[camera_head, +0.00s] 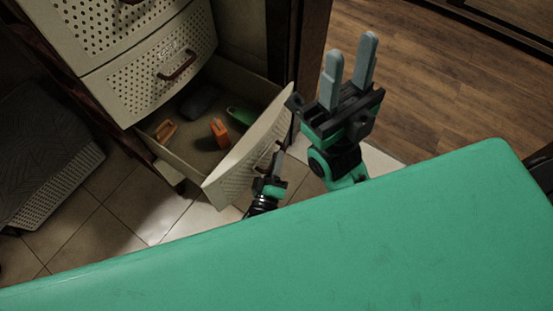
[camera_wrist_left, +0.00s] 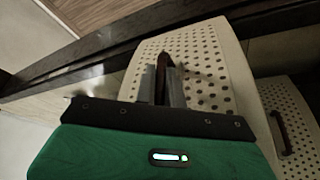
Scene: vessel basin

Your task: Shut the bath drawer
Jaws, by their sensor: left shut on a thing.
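The bath drawer (camera_head: 226,177) is the lowest one of a beige perforated cabinet and stands pulled out, its inside visible from above. My left gripper (camera_head: 273,163) is at its front panel, shut on the drawer's dark handle (camera_wrist_left: 164,68). In the left wrist view the handle sits between the two grey fingers, against the perforated front (camera_wrist_left: 207,62). The gripper partly hides the handle in the head view. My right gripper (camera_head: 350,58) is raised to the right of the drawer, its two grey fingers apart with nothing between them.
In the drawer lie two orange items (camera_head: 165,131) (camera_head: 219,133), a green item (camera_head: 241,116) and a dark one (camera_head: 200,98). A shut drawer with a handle (camera_head: 178,66) is above. A basket (camera_head: 50,195) stands at the left. Tiled floor (camera_head: 108,236) is clear in front.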

